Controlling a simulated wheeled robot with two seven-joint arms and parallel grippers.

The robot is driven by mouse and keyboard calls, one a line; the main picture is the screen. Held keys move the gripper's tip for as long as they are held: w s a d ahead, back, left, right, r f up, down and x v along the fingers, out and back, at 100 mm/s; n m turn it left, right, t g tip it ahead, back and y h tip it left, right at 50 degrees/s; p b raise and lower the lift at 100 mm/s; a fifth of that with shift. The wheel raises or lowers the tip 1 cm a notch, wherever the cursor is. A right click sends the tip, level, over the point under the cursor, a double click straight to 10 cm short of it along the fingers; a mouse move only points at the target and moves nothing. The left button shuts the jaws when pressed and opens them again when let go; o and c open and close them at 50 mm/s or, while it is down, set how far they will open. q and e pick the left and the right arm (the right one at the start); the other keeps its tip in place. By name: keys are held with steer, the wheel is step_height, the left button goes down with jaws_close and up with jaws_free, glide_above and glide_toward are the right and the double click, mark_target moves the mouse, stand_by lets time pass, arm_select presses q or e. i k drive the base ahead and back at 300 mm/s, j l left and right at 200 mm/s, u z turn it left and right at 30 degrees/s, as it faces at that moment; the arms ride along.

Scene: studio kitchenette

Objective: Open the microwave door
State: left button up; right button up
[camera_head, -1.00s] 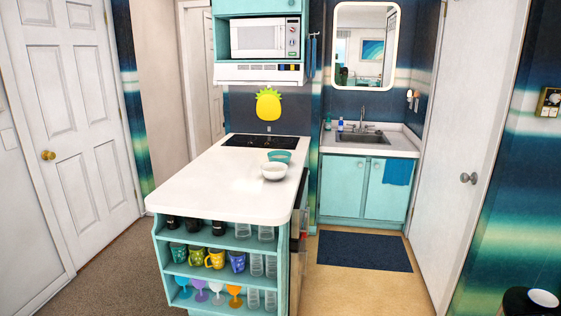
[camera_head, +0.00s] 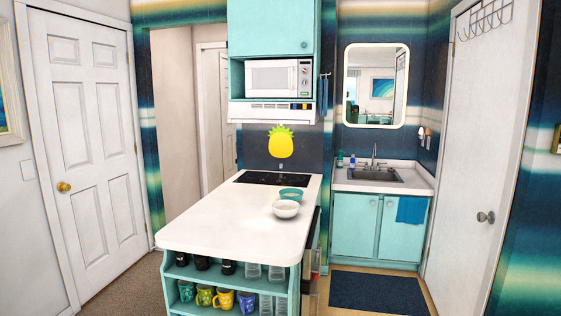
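The white microwave (camera_head: 278,77) sits in an open niche of the turquoise wall cabinet (camera_head: 270,28), above the white range hood (camera_head: 272,112). Its door (camera_head: 271,76) faces me on the left of its front and looks shut. The control panel (camera_head: 305,77) is on the right of its front. It is across the room, beyond the white counter. Neither of my grippers shows in the head view.
The white-topped island (camera_head: 222,224) with shelves of mugs and glasses stands between me and the microwave. Two bowls (camera_head: 286,209) sit on it near the black cooktop (camera_head: 268,178). A dark mat (camera_head: 377,292) lies on the floor right of the island, before the sink cabinet (camera_head: 375,227).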

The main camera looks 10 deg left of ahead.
mark_target(263, 78)
steer(key=i+l+u, duration=0.1)
steer(key=i, duration=0.25)
steer(key=i+l, duration=0.25)
steer(key=i, duration=0.15)
steer(key=i+l+u, duration=0.15)
steer(key=i, duration=0.2)
